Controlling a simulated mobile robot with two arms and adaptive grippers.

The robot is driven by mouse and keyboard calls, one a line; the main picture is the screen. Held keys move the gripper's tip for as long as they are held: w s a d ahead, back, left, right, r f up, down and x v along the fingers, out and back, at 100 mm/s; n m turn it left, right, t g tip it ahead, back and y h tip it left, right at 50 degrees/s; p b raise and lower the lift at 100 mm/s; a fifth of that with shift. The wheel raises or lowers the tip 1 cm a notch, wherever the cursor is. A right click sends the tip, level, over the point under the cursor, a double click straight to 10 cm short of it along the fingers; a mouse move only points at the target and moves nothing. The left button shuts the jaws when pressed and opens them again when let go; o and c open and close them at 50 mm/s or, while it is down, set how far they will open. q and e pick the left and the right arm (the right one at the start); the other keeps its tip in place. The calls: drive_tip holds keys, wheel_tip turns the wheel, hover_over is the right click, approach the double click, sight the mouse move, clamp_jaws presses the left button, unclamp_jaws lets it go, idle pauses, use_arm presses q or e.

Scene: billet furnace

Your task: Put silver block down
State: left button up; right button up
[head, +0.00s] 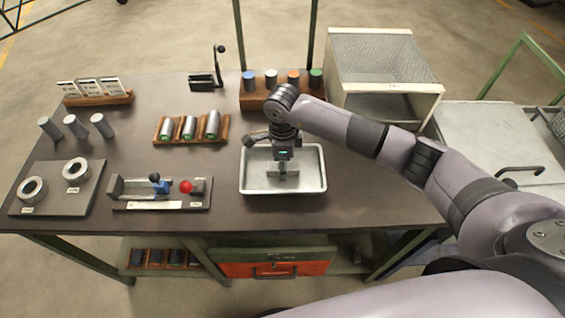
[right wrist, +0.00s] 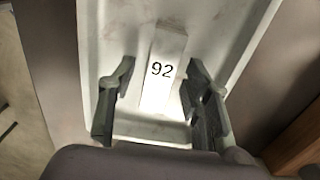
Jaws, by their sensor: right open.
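The silver block (right wrist: 165,50), marked 92, lies in the white tray (right wrist: 240,40) in the right wrist view. My right gripper (right wrist: 160,76) is open, with one finger on each side of the block and a visible gap to both. In the head view the gripper (head: 283,167) points down into the tray (head: 310,187), on the right part of the workbench. There the gripper mostly hides the block. My left gripper is not in view.
Left of the tray stand a fixture with a red knob (head: 186,187) and a wooden rack of cylinders (head: 191,139). Behind it is a wooden rack (head: 255,98) with colored-top cylinders. A mesh-topped bin (head: 385,60) stands at the back right.

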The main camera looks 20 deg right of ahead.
drive_tip(key=shift+r+p, duration=0.3)
wheel_tip(320, 180, up, 12)
drive_tip(key=b, duration=0.4)
drive_tip(key=shift+f, duration=0.15)
